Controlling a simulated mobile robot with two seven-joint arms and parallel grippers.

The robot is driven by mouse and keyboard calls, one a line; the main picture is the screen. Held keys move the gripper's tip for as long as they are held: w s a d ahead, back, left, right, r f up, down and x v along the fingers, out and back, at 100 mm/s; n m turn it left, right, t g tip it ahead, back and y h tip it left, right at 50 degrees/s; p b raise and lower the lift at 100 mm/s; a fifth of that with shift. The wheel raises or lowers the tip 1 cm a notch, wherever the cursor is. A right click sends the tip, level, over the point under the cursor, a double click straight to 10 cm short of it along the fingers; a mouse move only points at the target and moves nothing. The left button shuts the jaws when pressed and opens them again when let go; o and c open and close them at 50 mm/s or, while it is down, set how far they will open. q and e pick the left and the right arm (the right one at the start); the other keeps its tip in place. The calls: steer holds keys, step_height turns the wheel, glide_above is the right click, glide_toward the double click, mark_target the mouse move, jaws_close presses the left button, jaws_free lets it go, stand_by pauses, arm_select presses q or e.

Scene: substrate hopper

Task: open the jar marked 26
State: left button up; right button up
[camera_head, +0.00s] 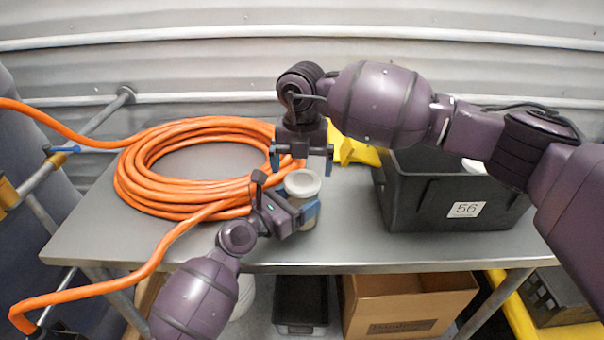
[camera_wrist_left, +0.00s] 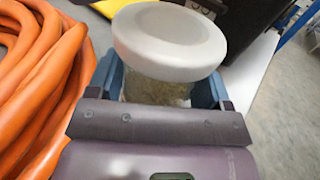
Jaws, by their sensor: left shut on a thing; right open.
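The jar (camera_head: 302,206) has a white lid (camera_head: 302,183) and stands upright near the front edge of the table. Its lid also shows large in the left wrist view (camera_wrist_left: 169,38), with the clear body below holding something brownish. No number on the jar is visible. My left gripper (camera_head: 300,215) is shut around the jar's body, below the lid. My right gripper (camera_head: 302,165) is open and points down just above and behind the lid, apparently empty. In the head view the lid appears seated on the jar.
A coil of orange hose (camera_head: 190,165) lies on the grey table (camera_head: 345,240) at left. A black bin marked 56 (camera_head: 420,205) stands at right, with a yellow object (camera_head: 352,148) behind. A cardboard box (camera_head: 400,305) sits below. The table between jar and bin is clear.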

mark_target(302, 180)
steer(key=shift+n, duration=0.6)
steer(key=shift+r, duration=2.05)
steer(key=shift+f, duration=3.95)
steer(key=c, duration=0.9)
steer(key=n, duration=1.5)
steer(key=shift+r, duration=0.1)
steer(key=n, duration=0.4)
steer(key=shift+n, duration=0.3)
